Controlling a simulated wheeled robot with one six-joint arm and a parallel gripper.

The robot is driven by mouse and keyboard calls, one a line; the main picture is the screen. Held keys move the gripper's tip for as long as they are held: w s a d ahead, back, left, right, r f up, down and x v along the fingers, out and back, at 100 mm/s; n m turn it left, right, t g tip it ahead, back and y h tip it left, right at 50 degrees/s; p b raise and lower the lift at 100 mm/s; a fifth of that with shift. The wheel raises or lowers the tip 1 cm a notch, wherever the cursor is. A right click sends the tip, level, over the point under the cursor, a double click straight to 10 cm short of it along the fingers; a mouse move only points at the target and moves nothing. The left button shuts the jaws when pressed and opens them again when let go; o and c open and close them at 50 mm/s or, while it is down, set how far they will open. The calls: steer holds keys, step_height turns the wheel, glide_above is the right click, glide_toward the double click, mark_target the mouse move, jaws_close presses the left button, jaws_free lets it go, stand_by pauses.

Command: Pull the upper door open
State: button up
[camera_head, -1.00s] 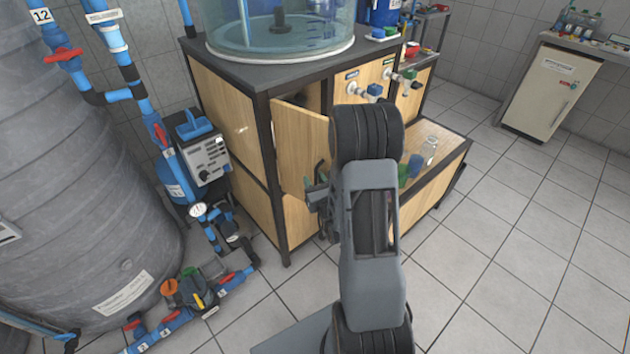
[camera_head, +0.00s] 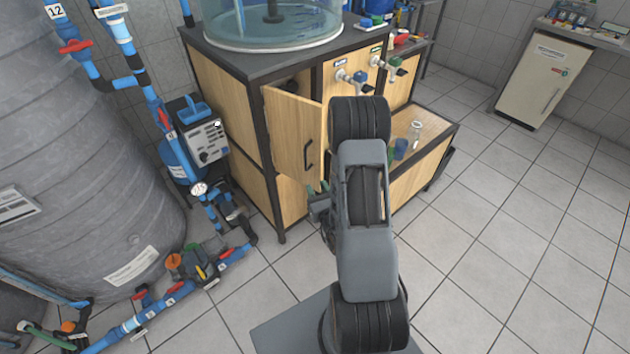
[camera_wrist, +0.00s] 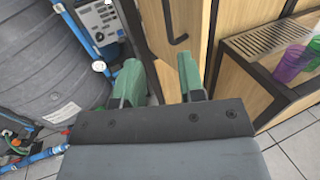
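The upper door (camera_head: 287,122) is a light wood panel on the left part of the cabinet, and it stands ajar, swung outward. A dark gap shows behind its top edge. Its black bar handle (camera_head: 308,155) is bare. My gripper (camera_head: 318,188) is just below the handle and apart from it, partly hidden by my arm. In the wrist view my gripper's green fingers (camera_wrist: 160,82) are spread with nothing between them. The handle (camera_wrist: 172,22) shows beyond them at the top, on the door (camera_wrist: 153,20).
A glass tank (camera_head: 270,22) stands on the cabinet top. Valves (camera_head: 355,82) stick out from the cabinet front. A lower ledge (camera_head: 437,138) holds cups. Blue pipes (camera_head: 160,125) and a large grey tank (camera_head: 75,150) are at left. The tiled floor at right is clear.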

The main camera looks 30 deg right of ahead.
steer(key=shift+s, duration=0.35)
